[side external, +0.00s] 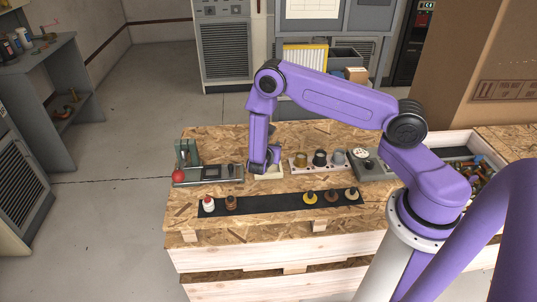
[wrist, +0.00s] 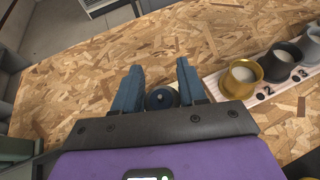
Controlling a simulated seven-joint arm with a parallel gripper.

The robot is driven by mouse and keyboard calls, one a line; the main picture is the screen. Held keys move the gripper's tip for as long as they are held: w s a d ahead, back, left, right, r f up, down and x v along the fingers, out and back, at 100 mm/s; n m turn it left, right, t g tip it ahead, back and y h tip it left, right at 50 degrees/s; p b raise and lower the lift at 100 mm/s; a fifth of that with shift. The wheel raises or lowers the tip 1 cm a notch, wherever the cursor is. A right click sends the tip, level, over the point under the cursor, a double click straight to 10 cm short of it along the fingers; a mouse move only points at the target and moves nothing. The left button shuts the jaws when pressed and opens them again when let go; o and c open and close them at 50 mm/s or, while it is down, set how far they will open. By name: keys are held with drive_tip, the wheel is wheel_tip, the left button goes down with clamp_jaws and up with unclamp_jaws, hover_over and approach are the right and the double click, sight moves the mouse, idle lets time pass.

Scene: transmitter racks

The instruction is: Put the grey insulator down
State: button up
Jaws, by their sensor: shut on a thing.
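My gripper (side external: 263,166) points down over the wooden crate top, between the green fixture and the row of cups. In the wrist view its two blue fingers (wrist: 160,88) are shut on a dark grey-blue round piece, the grey insulator (wrist: 159,99). Only its round end shows. A cream-coloured thing (wrist: 175,95) shows just behind it. In the side view a cream plate (side external: 277,173) lies under my gripper, and the insulator is hidden by the fingers. I cannot tell whether the insulator touches the plate.
A white numbered strip (side external: 299,167) with gold, black and grey cups stands right of my gripper. A black strip (side external: 275,205) with several insulators lies in front. A green fixture with a red knob (side external: 178,174) stands left. A grey box with a dial (side external: 361,155) stands farther right.

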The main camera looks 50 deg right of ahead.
drive_tip(key=shift+w+d+f, duration=0.15)
drive_tip(key=shift+w+f, duration=0.2)
drive_tip(key=shift+f, duration=1.55)
drive_tip(key=shift+f, duration=0.6)
drive_tip(key=o, duration=1.2)
drive_tip(key=shift+r, duration=0.15)
